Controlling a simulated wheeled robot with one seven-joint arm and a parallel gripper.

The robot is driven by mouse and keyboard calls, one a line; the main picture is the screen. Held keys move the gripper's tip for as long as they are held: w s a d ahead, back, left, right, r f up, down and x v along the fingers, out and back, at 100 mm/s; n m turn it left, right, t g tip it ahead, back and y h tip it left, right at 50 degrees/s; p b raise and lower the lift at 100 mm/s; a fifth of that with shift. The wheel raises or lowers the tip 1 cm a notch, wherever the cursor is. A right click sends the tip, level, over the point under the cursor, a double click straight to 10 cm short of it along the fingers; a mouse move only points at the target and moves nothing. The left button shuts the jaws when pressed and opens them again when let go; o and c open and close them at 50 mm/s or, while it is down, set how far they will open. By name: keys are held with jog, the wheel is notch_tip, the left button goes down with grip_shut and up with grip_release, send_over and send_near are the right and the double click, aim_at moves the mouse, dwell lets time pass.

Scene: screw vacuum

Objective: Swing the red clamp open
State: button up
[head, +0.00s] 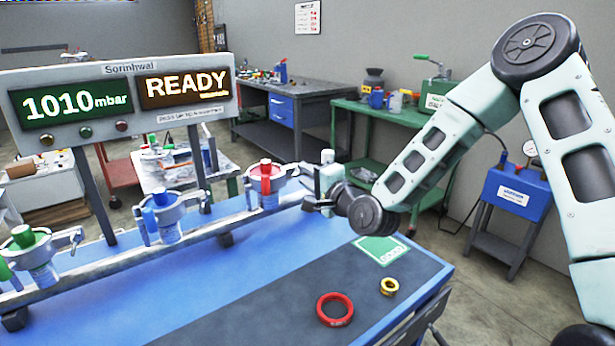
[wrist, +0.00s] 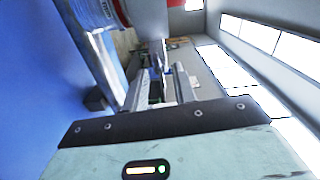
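The red clamp (head: 266,180) is the rightmost of the clamps along the rail at the back of the blue bench. It has a red upright plug in a grey ring, with a grey handle on its right side. My gripper (head: 317,202) is just right of this clamp, near its handle end. In the wrist view my gripper's two fingers (wrist: 160,87) stand apart with a gap between them. A small grey part shows near the fingertips, and I cannot tell whether they touch it. A large pale cylinder fills the top of that view.
A blue clamp (head: 160,218) and a green clamp (head: 35,250) stand farther left on the rail. A red ring (head: 334,310) and a yellow ring (head: 389,287) lie on the dark mat, with a green pad (head: 381,249) behind. A display (head: 125,95) reads 1010 mbar, READY.

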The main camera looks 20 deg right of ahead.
jog(key=shift+c, duration=0.4)
grip_shut()
jog(key=shift+n, duration=0.4)
jog(key=shift+n+b, duration=2.1)
jog(key=shift+n, duration=1.2)
